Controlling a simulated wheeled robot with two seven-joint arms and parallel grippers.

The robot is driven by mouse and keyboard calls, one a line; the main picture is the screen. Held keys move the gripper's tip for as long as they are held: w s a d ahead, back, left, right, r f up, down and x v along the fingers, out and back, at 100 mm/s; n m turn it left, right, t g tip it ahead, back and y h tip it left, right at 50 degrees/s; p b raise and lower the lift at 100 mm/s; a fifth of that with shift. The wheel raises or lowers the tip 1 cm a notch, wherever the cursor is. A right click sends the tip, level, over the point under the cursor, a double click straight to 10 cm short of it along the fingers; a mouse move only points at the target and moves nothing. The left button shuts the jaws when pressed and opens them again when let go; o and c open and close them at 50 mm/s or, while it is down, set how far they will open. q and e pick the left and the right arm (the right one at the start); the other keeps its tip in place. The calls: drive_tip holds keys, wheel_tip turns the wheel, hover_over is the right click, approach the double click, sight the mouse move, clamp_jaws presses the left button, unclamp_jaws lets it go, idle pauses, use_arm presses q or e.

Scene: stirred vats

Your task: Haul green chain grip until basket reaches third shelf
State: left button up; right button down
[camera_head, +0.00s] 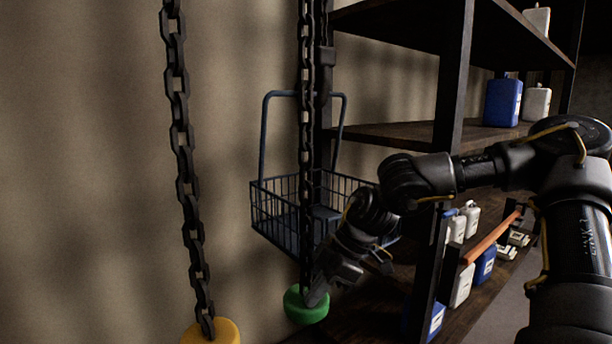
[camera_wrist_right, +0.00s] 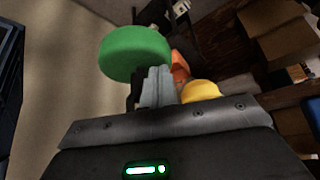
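A green round grip (camera_head: 306,305) hangs at the bottom of a dark chain (camera_head: 307,140). My right gripper (camera_head: 316,292) reaches it from the right and looks shut at the chain's end, just above the green disc. In the right wrist view the fingers (camera_wrist_right: 157,88) are close together against the green grip (camera_wrist_right: 135,52); the exact contact is partly hidden. The blue wire basket (camera_head: 275,213) hangs upright behind the chain. Its body is below the middle shelf board (camera_head: 390,133) and above the lower one (camera_head: 370,318). My left gripper is out of view.
A second chain (camera_head: 180,110) hangs at left with a yellow grip (camera_head: 212,331). The rack's dark post (camera_head: 452,80) and top shelf (camera_head: 420,25) stand at right. Blue (camera_head: 502,102) and white jugs (camera_head: 537,102) are on the shelves. The wall side at left is clear.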

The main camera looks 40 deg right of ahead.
wheel_tip(320, 180, up, 11)
drive_tip(key=p, duration=0.7)
idle(1.5)
drive_tip(key=shift+f+b, duration=2.15)
drive_tip(key=shift+f, duration=0.65)
drive_tip(key=shift+r+p, duration=2)
drive_tip(key=shift+r, duration=0.8)
wheel_tip(320, 180, up, 5)
drive_tip(key=p, duration=0.3)
